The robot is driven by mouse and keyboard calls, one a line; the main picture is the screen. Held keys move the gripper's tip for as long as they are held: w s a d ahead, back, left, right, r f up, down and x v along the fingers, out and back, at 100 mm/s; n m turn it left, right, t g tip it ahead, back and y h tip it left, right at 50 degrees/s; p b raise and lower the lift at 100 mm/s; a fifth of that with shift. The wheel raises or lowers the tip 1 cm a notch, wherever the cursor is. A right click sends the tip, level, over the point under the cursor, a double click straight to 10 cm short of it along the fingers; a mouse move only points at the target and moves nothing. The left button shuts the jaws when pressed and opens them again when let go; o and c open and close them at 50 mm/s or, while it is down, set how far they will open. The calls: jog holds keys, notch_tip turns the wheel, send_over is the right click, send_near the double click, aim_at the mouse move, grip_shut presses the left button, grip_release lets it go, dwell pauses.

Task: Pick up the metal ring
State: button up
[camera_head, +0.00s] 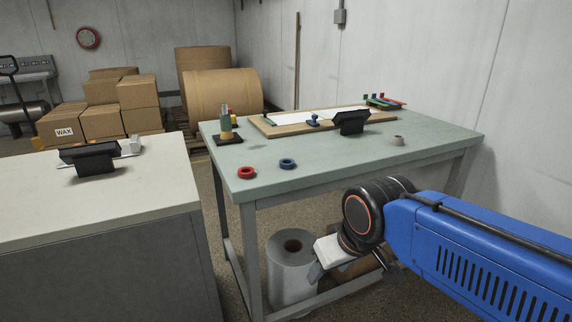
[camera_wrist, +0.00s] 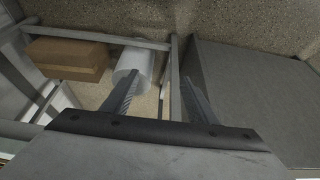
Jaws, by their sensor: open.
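A small grey ring (camera_head: 397,140), which looks like the metal ring, lies on the right part of the green-grey table top (camera_head: 330,172). A red ring (camera_head: 246,172) and a blue ring (camera_head: 287,163) lie near the table's front left edge. My gripper shows in the wrist view (camera_wrist: 160,84), its two fingers spread apart with nothing between them. In the head view it hangs in front of the table, below the top and well short of the grey ring.
A black tablet stand (camera_head: 351,121) stands left of the grey ring, before a wooden board (camera_head: 268,128). A stamp-like stand (camera_head: 227,137) is at the left. A white counter (camera_head: 95,200) flanks the table. A white roll (camera_head: 291,274) stands beneath the table, near my gripper.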

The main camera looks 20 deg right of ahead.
jog(key=shift+o, duration=0.6)
jog(key=w+d+r+n+g, duration=0.2)
jog(key=w+r+n, duration=0.7)
jog(key=w+r, duration=0.65)
jog(key=w+d+r+n+g, duration=0.25)
jog(key=w+r+n, duration=0.65)
jog(key=w+r, duration=0.65)
jog(key=f, duration=0.4)
jog(key=w+f, duration=0.1)
jog(key=f, duration=0.4)
jog(key=w+f, duration=0.1)
jog(key=f, duration=0.3)
jog(key=shift+f, duration=0.15)
jog(key=shift+w+d+f, duration=0.1)
jog(key=shift+d+f, duration=0.05)
jog(key=shift+f, duration=2.5)
jog(key=c, duration=1.1)
